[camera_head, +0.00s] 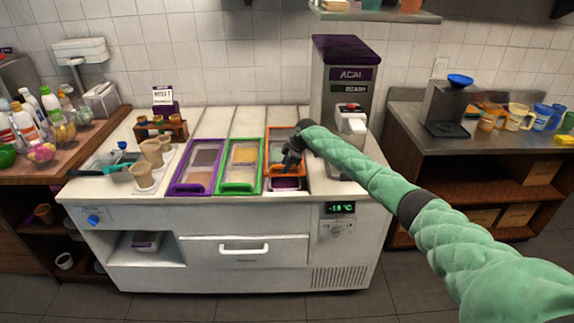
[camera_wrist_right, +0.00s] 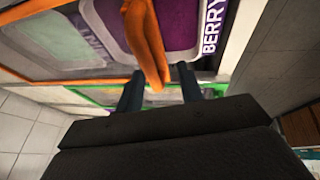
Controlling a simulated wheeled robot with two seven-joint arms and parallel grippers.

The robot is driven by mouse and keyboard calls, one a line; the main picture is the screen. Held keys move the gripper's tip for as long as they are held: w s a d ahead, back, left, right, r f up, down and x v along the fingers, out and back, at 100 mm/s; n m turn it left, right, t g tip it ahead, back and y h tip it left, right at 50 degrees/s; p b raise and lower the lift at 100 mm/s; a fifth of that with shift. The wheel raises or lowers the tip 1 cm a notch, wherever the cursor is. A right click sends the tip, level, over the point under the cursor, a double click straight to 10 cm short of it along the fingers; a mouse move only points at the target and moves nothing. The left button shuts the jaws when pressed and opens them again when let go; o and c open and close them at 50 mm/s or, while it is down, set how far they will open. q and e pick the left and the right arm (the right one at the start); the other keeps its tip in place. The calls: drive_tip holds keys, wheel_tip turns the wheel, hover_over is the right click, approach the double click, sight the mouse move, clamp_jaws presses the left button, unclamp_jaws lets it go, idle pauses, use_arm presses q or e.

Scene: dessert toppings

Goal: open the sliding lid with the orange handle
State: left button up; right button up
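The sliding lid with the orange frame (camera_head: 282,131) lies at the right end of the row of lids on the white counter. Its front edge sits farther back than the other lids' fronts, and an opening with dark purple contents (camera_head: 286,184) shows in front of it. My right gripper (camera_head: 290,163) is over this lid. In the right wrist view the orange handle (camera_wrist_right: 146,40) reaches down between my two dark fingers (camera_wrist_right: 159,86), with visible gaps, so the gripper is open. Contact is unclear. My left gripper is not in view.
A green-framed lid (camera_head: 223,190) and a purple-framed lid (camera_head: 176,190) lie to the left. The acai machine (camera_head: 319,85) stands behind and right of the orange lid. Cups (camera_head: 142,174) and a small wooden rack (camera_head: 176,131) stand on the counter's left part.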

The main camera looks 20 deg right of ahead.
drive_tip(key=p+v, duration=0.5)
drive_tip(key=v, duration=0.4)
idle(1.1)
drive_tip(key=shift+f, duration=0.1)
